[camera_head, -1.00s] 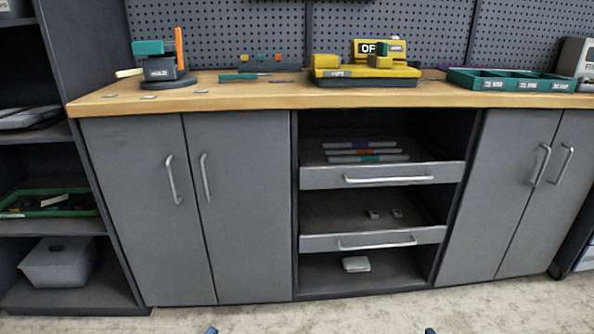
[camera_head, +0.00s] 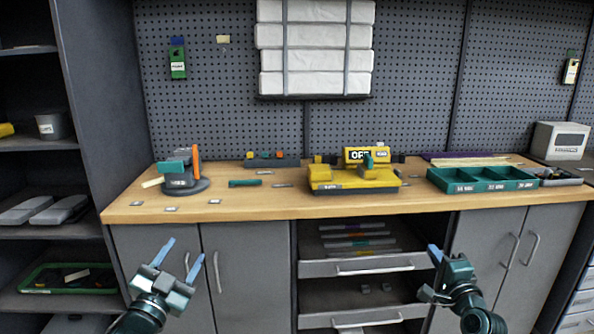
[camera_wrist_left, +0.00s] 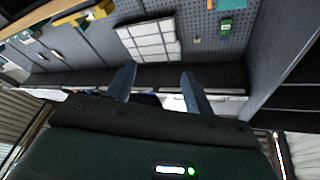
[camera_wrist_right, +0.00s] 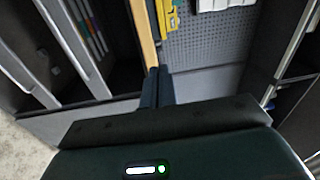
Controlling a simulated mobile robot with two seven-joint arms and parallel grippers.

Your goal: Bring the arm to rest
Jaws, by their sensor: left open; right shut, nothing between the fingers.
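My left gripper (camera_head: 182,262) is at the lower left of the head view, in front of the left cabinet doors. Its two blue fingers are apart with nothing between them, and they also show spread in the left wrist view (camera_wrist_left: 158,85). My right gripper (camera_head: 434,252) is at the lower right, in front of the drawers' right end. Its fingers are together and empty, and they show side by side in the right wrist view (camera_wrist_right: 157,86). Both grippers appear clear of the wooden workbench (camera_head: 270,205) and touch nothing that I can see.
On the bench stand a grey-and-teal device (camera_head: 183,180) with an orange part, a yellow machine (camera_head: 352,178) and a green divided tray (camera_head: 480,182). Two drawers (camera_head: 365,266) stick out below. A dark shelf unit (camera_head: 85,130) stands at left.

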